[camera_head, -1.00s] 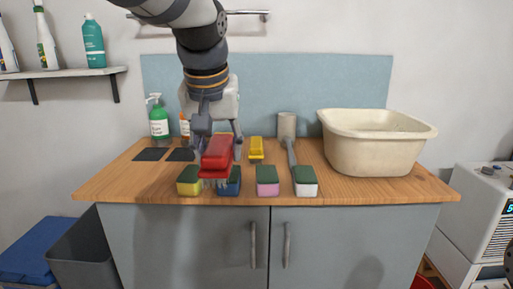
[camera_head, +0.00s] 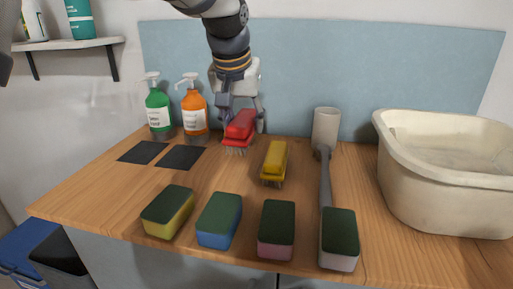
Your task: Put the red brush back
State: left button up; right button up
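The red brush (camera_head: 239,128) is at the back of the wooden counter, bristles down, right of the orange soap bottle. My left gripper (camera_head: 243,118) reaches down from above with its fingers on either side of the brush and looks shut on it. The bristles are at or just above the counter; I cannot tell which. A yellow brush (camera_head: 275,162) lies to its right, a little nearer, bristles down. My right gripper is not in view.
Several sponges (camera_head: 219,220) line the front edge. Two dark pads (camera_head: 180,157) lie at left, before the green (camera_head: 158,110) and orange (camera_head: 195,112) bottles.

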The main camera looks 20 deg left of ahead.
pick_arm(q)
jog(key=a+f, duration=0.1)
jog(key=f, duration=0.1)
jog(key=w+a+f, duration=0.1)
jog(key=a+f, duration=0.1)
jog(key=w+a+f, duration=0.1)
jog(key=a+f, duration=0.1)
jog(key=f, duration=0.3)
jog(key=shift+w+a, duration=0.1)
jog(key=shift+a, duration=0.15)
jog(key=shift+f, duration=0.2)
jog(key=o, duration=1.1)
jog(key=v, duration=1.2)
jog(key=shift+f, duration=0.1)
